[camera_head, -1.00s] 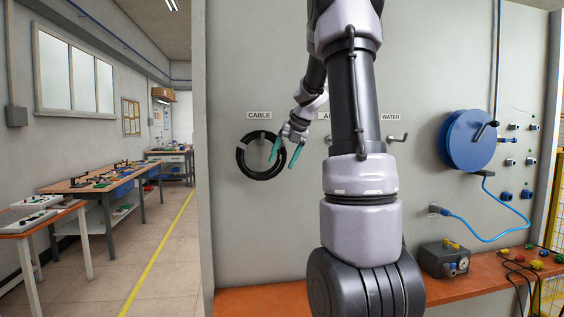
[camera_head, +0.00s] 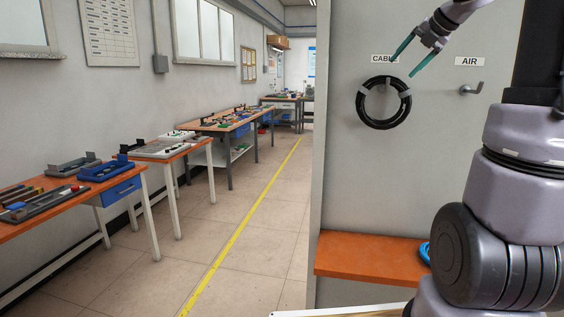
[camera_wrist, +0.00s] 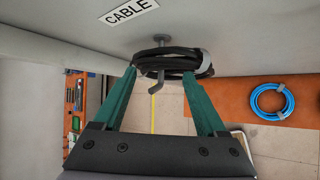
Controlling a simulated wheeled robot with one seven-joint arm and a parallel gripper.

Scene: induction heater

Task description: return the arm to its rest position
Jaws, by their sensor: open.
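My gripper (camera_head: 402,68) is in the upper right of the head view, its two teal fingers spread and empty. It points down and left, just above the black cable coil (camera_head: 383,124). The coil hangs on a wall hook below the CABLE label (camera_head: 385,59). In the wrist view my gripper (camera_wrist: 160,72) is open, with the coil (camera_wrist: 175,62) and its grey hook (camera_wrist: 156,86) seen beyond and between the fingertips. I cannot tell exactly how far the fingers are from the coil. Part of my arm is cut off by the top edge of the head view.
A hook (camera_head: 470,90) under the AIR label is empty. Workbenches (camera_head: 120,190) line the left wall. The floor aisle with the yellow line (camera_head: 240,228) is clear.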

